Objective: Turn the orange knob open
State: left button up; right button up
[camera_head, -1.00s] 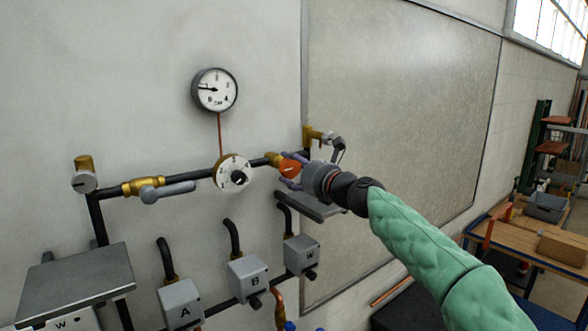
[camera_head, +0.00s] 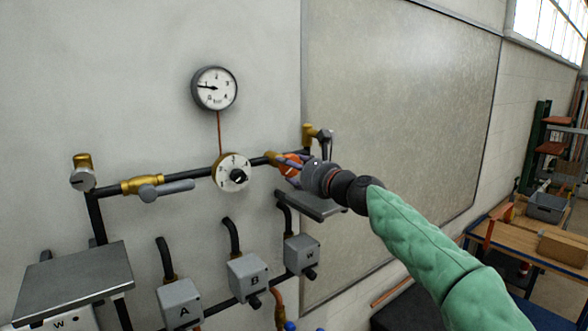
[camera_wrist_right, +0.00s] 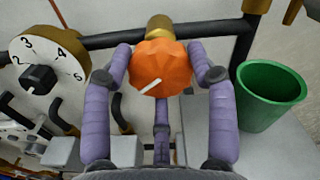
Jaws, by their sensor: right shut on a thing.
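The orange knob (camera_wrist_right: 160,66) is faceted, with a white mark line that points to its lower left in the right wrist view. It sits on a brass fitting (camera_wrist_right: 160,28) on the dark pipe. In the head view the orange knob (camera_head: 291,170) is partly hidden by my fingers. My right gripper (camera_wrist_right: 161,64) is shut on it, with a purple finger on each side; in the head view the right gripper (camera_head: 287,165) reaches in from the right. My left gripper is in neither view.
A white numbered dial (camera_head: 231,172) is left of the knob and a gauge (camera_head: 215,88) hangs above. A brass valve (camera_head: 318,134) is just above right.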

jog(key=shift+s+d+r, duration=0.1)
jog(key=shift+d+r, duration=0.05)
jog(key=shift+r, duration=0.35)
jog(key=o, duration=1.2)
jog(key=shift+c, duration=0.2)
jog(key=shift+f, duration=0.2)
jog(key=shift+f, duration=0.1)
jog(key=v, duration=1.1)
jog(key=shift+s+d, duration=0.15)
jog(key=shift+s, duration=0.25)
